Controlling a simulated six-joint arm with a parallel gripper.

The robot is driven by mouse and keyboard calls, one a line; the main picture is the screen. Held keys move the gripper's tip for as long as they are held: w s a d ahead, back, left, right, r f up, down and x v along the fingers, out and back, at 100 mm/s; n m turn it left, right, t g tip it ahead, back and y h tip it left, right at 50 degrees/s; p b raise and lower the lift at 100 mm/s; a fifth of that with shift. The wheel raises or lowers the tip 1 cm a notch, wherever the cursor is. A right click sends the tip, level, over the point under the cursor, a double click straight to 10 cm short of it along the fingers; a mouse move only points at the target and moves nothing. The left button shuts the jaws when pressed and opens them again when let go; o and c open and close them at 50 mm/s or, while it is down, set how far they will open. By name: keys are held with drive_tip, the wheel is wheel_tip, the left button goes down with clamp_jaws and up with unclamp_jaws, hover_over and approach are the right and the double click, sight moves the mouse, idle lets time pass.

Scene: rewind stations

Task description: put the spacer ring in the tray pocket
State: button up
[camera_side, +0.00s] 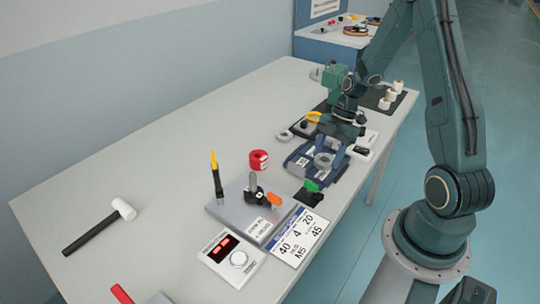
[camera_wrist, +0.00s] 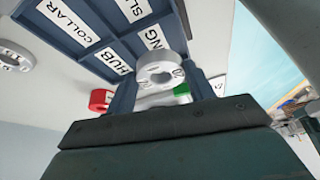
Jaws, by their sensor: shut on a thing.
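My gripper (camera_side: 330,148) is shut on a pale grey ring, the spacer ring (camera_side: 324,160), over the blue tray (camera_side: 297,163). In the wrist view the ring (camera_wrist: 160,70) shows its round hole and partial dark lettering, just beyond my gripper (camera_wrist: 165,88). The tray (camera_wrist: 88,14) has several pockets with white labels; COLLAR and HUB are readable, and one label ending in NG is beside the ring. The ring overlaps the tray in both views; I cannot tell whether it touches the tray. The fingertips are mostly hidden.
Another grey ring (camera_side: 284,136) lies on the table left of the tray. A red roll (camera_side: 259,160) stands nearby. A grey fixture plate (camera_side: 233,207), a control box (camera_side: 230,258) and a white-headed mallet (camera_side: 123,208) are toward the front left. The table's left part is mostly clear.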

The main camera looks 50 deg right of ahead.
sight(330, 156)
drive_tip(key=shift+f, duration=0.1)
drive_tip(key=shift+f, duration=1.85)
drive_tip(key=shift+s+a+f, duration=0.1)
drive_tip(key=shift+s+f, duration=0.05)
drive_tip(key=shift+f, duration=0.5)
drive_tip(key=o, duration=0.9)
drive_tip(key=shift+o, duration=0.2)
drive_tip(key=shift+r, duration=0.6)
drive_tip(key=shift+o, duration=0.4)
drive_tip(key=w+v, duration=0.1)
drive_tip(key=v, duration=1.1)
drive_tip(key=shift+s+r, duration=0.15)
drive_tip(key=shift+s, duration=0.15)
